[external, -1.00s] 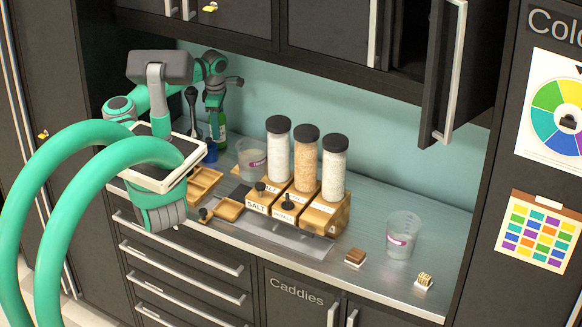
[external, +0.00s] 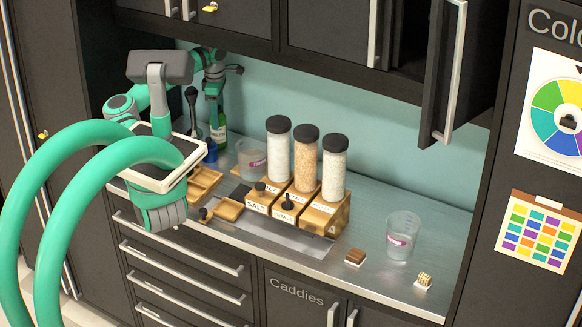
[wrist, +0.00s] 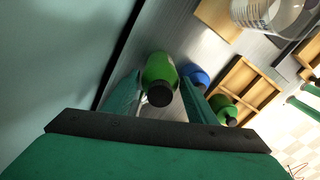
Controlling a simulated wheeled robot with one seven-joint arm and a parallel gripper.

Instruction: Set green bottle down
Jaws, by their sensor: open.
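A green bottle (external: 220,131) with a dark cap stands upright on the counter near the back wall, partly hidden by the arm in the external view. In the wrist view the green bottle (wrist: 158,70) shows from above between the two teal fingers. My gripper (wrist: 160,79) is open, with a finger on each side of the bottle and visible gaps beside it. My gripper (external: 215,108) also shows above the bottle in the external view.
A blue bottle (wrist: 195,74) and a second green, dark-capped bottle (wrist: 222,107) stand close by. A wooden tray (wrist: 248,90) and a clear beaker (external: 252,158) are to the right. Three tall jars (external: 306,160) stand farther right.

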